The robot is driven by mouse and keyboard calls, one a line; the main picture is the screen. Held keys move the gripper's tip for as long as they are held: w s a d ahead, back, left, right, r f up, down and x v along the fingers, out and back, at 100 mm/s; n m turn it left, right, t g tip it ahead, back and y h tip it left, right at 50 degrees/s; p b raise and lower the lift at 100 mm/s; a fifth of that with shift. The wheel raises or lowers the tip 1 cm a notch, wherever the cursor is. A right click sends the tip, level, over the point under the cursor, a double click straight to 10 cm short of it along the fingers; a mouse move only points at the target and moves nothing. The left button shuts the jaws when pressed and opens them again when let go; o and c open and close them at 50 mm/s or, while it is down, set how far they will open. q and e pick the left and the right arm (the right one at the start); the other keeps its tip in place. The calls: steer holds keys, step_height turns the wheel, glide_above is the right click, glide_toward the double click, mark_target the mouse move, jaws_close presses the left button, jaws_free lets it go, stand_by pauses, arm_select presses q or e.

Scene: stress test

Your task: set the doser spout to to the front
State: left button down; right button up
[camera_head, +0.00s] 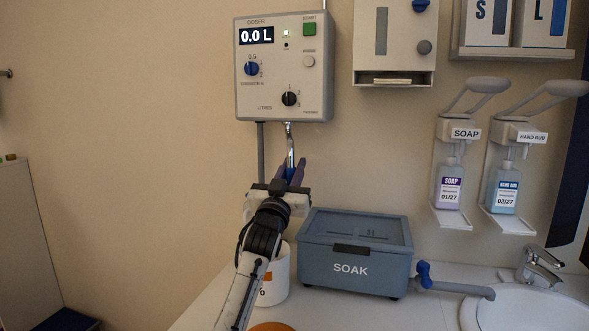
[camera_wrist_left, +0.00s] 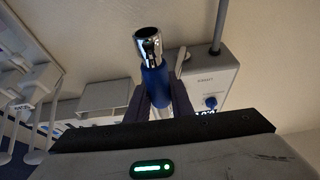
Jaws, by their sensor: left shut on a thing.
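The doser (camera_head: 320,75) is a grey wall box with a display reading 0.0 L. Its chrome spout (camera_head: 290,138) hangs down below the box. My left gripper (camera_head: 291,172) is shut on the spout's lower part, reaching up from below. In the left wrist view the spout's chrome outlet (camera_wrist_left: 148,45) and blue sleeve (camera_wrist_left: 156,86) show between the two dark fingers. The wrist picture is turned, so I cannot tell exactly which way the outlet faces. My right gripper is not in view.
A white container (camera_head: 278,278) stands under my left arm, partly hidden. Right of it are the lidded grey SOAK box (camera_head: 350,285) with a blue valve (camera_head: 424,274), and the sink (camera_head: 520,312). Soap (camera_head: 449,190) and hand rub (camera_head: 505,192) dispensers hang on the wall.

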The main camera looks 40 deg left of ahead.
arm_select(q)
steer(key=shift+d+r, duration=0.15)
stand_by(0.6)
steer(key=c, duration=1.6)
jaws_free()
steer(key=shift+s+d+r, duration=0.1)
steer(key=shift+s, duration=0.05)
steer(key=shift+o, duration=0.2)
steer(key=shift+s+f, duration=0.1)
steer(key=shift+f, duration=0.1)
steer(key=b+v, duration=0.2)
steer(key=v, duration=0.8)
